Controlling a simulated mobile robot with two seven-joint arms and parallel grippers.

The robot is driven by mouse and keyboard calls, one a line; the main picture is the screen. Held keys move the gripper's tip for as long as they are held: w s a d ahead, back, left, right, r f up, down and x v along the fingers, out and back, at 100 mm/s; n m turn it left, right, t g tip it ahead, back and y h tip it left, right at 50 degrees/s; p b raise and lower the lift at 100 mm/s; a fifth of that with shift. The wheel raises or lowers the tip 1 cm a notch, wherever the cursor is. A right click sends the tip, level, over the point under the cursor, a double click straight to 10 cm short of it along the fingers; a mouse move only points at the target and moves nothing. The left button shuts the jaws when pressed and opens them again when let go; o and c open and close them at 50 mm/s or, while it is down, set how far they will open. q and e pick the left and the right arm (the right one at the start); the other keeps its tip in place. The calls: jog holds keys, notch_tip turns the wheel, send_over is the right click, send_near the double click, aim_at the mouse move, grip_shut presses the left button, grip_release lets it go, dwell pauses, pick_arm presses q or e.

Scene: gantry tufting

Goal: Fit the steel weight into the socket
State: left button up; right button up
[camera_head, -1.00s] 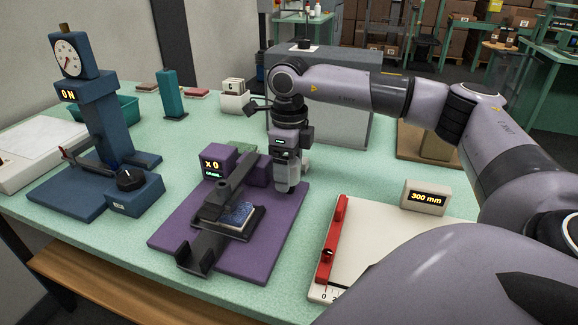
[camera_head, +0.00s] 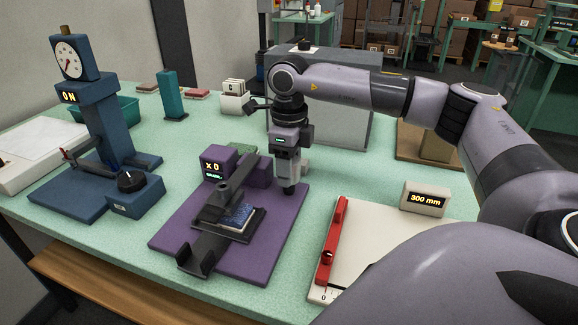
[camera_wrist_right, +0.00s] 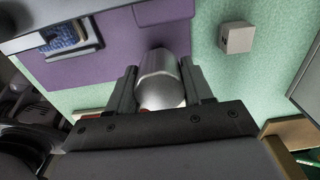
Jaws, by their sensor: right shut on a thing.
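The steel weight (camera_wrist_right: 161,75), a shiny grey cylinder, sits between the two fingers of my right gripper (camera_wrist_right: 160,92) in the right wrist view. The gripper is shut on it. In the head view my right gripper (camera_head: 288,188) points down over the right part of the purple base plate (camera_head: 262,246), right of the black clamp rail. The weight is hard to make out there. I cannot make out the socket clearly in either view. My left gripper is not in view.
The purple fixture has a display block (camera_head: 217,164) and a black rail (camera_head: 205,246) beside a blue patterned piece (camera_head: 238,216). A blue dial press (camera_head: 104,125) stands left. A white board with a red rule (camera_head: 333,240) lies right. A small grey block (camera_wrist_right: 236,37) stands near the gripper.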

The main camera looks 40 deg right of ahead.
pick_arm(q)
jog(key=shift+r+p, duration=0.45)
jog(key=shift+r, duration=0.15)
pick_arm(e)
jog(key=shift+r, duration=0.75)
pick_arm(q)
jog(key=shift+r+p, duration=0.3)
pick_arm(e)
jog(key=shift+r, duration=0.35)
pick_arm(q)
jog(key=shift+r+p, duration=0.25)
jog(key=shift+p, duration=0.05)
pick_arm(e)
jog(key=shift+r, duration=0.35)
